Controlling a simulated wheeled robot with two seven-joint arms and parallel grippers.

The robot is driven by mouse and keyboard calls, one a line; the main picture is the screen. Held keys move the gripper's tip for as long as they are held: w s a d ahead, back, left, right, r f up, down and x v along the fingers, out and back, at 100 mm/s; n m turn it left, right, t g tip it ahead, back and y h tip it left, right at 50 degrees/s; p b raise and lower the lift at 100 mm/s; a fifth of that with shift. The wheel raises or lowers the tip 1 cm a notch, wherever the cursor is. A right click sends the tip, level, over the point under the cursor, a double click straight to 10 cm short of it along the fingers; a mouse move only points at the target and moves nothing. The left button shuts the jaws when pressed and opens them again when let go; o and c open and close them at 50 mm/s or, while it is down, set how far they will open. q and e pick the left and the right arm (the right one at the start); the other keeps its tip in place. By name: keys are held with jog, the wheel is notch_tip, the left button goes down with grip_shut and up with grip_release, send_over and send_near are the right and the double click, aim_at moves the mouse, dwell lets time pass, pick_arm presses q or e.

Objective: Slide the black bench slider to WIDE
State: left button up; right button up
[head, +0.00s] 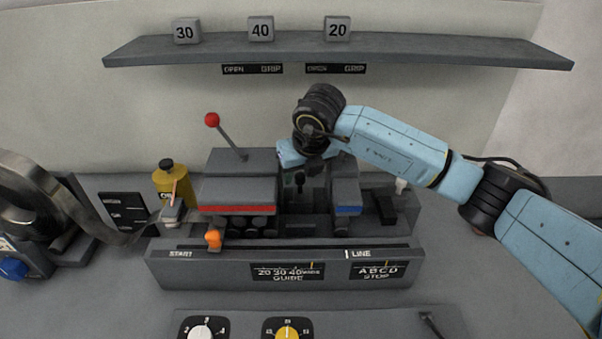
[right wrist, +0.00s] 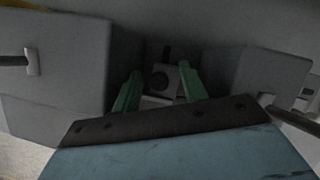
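The grey bench machine stands mid-table, with a red-striped block (head: 236,192) and a blue-striped block (head: 346,196) either side of a gap. A front label (head: 287,271) reads 20 30 40 WIDE and GUIDE, with an orange mark near its right end. A dark upright piece (head: 300,183) stands in the gap; I cannot tell whether it is the black slider. My right gripper (head: 302,165) reaches down over this gap. In the right wrist view its green fingers (right wrist: 159,90) are apart, with a small grey part with a dark round spot (right wrist: 159,80) between or beyond them. My left gripper is not in view.
A red-knobbed lever (head: 212,120) rises behind the red-striped block. A yellow bottle (head: 172,190) and an orange knob (head: 213,239) are at the left. A shelf (head: 450,52) with numbered blocks hangs above. Dials (head: 287,331) lie in front.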

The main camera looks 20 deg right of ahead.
jog(key=shift+s+r, duration=0.1)
jog(key=shift+s, duration=0.05)
jog(key=v, duration=1.3)
jog(key=shift+r, duration=0.15)
jog(key=shift+d, duration=0.1)
